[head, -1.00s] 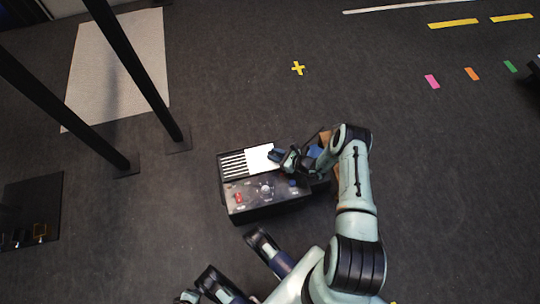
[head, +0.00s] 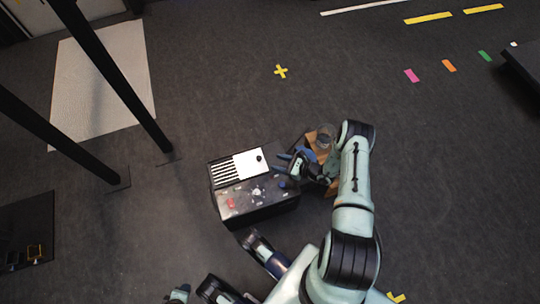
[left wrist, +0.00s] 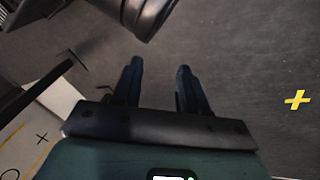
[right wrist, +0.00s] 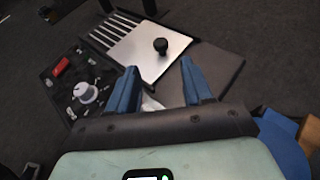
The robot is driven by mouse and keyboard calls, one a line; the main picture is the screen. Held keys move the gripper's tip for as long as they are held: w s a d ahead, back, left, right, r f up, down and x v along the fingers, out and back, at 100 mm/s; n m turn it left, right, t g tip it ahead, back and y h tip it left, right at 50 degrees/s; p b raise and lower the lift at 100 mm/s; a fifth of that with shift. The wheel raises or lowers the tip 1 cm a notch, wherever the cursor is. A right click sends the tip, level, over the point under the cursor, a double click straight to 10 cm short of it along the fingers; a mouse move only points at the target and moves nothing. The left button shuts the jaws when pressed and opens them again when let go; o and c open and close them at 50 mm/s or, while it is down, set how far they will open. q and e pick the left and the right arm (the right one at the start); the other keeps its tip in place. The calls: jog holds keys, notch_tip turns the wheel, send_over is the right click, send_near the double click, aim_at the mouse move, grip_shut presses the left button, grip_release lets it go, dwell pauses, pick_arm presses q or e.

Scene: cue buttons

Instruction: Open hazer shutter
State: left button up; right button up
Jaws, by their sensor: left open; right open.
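The hazer is a black box (head: 262,207) on the floor. Its top has a striped vent (head: 224,174) and beside it a white shutter plate (head: 247,166) with a black knob (head: 259,158). In the right wrist view, the knob (right wrist: 160,46) stands on the plate (right wrist: 135,52), and vent slats (right wrist: 112,24) show at the plate's left. My right gripper (right wrist: 159,66) is open and empty, its fingers on the near side of the plate, apart from the knob. My left gripper (left wrist: 159,66) is open and empty, away from the shutter.
The box's control panel has a red switch (right wrist: 61,66) and a pale round dial (right wrist: 86,92). A brown box (head: 318,150) stands right of the hazer, partly behind my right arm. Black posts (head: 110,75) rise at the left.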

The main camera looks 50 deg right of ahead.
jog(key=v, duration=0.5)
jog(key=shift+p, duration=0.4)
jog(key=shift+w+f, duration=0.1)
